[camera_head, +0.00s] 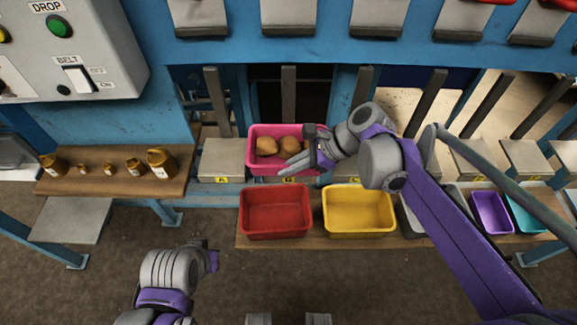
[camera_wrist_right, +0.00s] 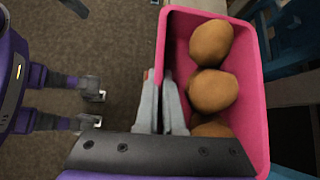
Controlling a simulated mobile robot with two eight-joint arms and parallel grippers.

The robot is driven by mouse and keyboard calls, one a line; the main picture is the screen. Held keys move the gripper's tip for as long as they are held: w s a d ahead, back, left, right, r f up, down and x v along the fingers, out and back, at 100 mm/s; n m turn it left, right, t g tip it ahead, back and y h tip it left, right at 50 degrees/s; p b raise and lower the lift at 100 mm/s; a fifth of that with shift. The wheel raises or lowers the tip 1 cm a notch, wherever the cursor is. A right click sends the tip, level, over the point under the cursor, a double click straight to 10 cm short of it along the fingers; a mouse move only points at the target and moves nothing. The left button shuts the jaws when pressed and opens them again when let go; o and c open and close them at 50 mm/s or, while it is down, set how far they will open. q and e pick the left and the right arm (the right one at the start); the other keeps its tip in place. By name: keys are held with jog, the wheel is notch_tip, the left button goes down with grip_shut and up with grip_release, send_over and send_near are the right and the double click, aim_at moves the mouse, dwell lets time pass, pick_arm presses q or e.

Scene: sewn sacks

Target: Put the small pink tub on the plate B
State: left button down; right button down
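The small pink tub (camera_head: 258,135) holds several brown round potato-like items (camera_head: 267,146) and sits in the row of grey plates, between the plate marked A (camera_head: 222,160) and the one marked C (camera_head: 343,168). The plate beneath the tub is hidden, so I cannot tell whether the tub touches it. My right gripper (camera_head: 297,164) is at the tub's front wall. In the right wrist view its fingers (camera_wrist_right: 166,105) close around the wall of the pink tub (camera_wrist_right: 252,110). My left gripper (camera_head: 211,252) is low at the left, away from the tubs; its fingers are unclear.
A red tub (camera_head: 276,212) and a yellow tub (camera_head: 359,210) stand on the wooden shelf in front. Purple (camera_head: 491,213) and teal (camera_head: 526,212) tubs stand farther right. Brown weights (camera_head: 110,168) stand on a side table at left. Grey upright bars (camera_head: 289,95) rise behind the plates.

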jog(key=shift+f, duration=0.1)
jog(key=c, duration=1)
grip_release()
jog(key=shift+c, duration=0.2)
jog(key=shift+d+r, duration=0.1)
jog(key=shift+r, duration=0.2)
jog(key=w+v, duration=0.1)
jog(key=v, duration=1.1)
jog(key=s+d+f+n+t+h, duration=0.2)
jog(key=s+d+f+n+h, duration=0.2)
jog(key=s+f+n, duration=0.4)
jog(key=s+d+f+n+t+h, duration=0.2)
jog(key=s+d+f+n+h, duration=0.3)
jog(key=s+f+n, duration=0.4)
jog(key=shift+s+n+p, duration=0.25)
jog(key=shift+n+p, duration=0.05)
jog(key=shift+p, duration=0.15)
